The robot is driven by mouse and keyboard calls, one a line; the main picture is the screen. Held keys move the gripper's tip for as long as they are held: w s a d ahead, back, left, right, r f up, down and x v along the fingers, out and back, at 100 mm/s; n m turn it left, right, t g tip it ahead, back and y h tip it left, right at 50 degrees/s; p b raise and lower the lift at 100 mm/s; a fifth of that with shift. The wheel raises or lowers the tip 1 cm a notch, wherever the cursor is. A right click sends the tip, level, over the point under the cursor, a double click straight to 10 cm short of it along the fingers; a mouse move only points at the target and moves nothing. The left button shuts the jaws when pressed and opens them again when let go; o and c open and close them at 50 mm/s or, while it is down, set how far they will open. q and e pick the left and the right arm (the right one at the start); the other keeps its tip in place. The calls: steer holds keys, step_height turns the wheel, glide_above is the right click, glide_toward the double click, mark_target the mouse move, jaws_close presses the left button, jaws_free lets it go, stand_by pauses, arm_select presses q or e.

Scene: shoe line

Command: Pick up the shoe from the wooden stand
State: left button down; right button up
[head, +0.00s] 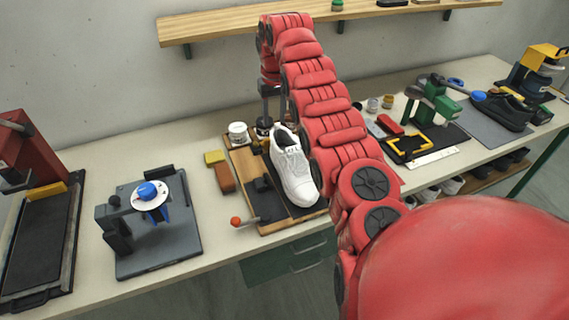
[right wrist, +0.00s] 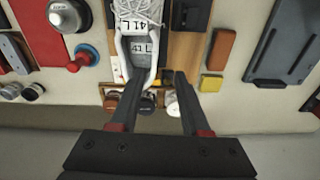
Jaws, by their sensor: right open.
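The white lace-up shoe (head: 292,172) lies on a dark pad on the wooden stand (head: 241,172) in the middle of the bench. The right wrist view shows its laces and its heel end (right wrist: 140,62) with "41 L" labels. My right gripper (head: 274,112) points down at the far end of the shoe, partly hidden by my red arm. In the right wrist view its jaws (right wrist: 157,80) are apart with nothing held. One finger overlaps the heel in the picture and the other is right of it; contact cannot be told. My left gripper is not in view.
Small jars (head: 238,133) stand at the back of the stand. A brown block (head: 224,177) and a yellow block (head: 214,157) lie left of it; a red-knobbed lever (head: 236,221) is in front. A grey fixture (head: 152,225) stands further left. A wall shelf (head: 225,22) hangs behind.

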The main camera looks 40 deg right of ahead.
steer(key=s, duration=0.1)
steer(key=p, duration=0.4)
glide_toward(278, 161)
steer(key=shift+g, duration=0.4)
steer(key=f, duration=0.2)
steer(key=w+f, duration=0.1)
steer(key=f, duration=0.1)
steer(key=w+d+f, duration=0.1)
steer(key=shift+w+f, duration=0.1)
steer(key=shift+f, duration=0.3)
steer(key=shift+f+p, duration=0.4)
steer(key=shift+f, duration=2.65)
steer(key=shift+w, duration=0.1)
jaws_close()
steer(key=shift+r, duration=0.1)
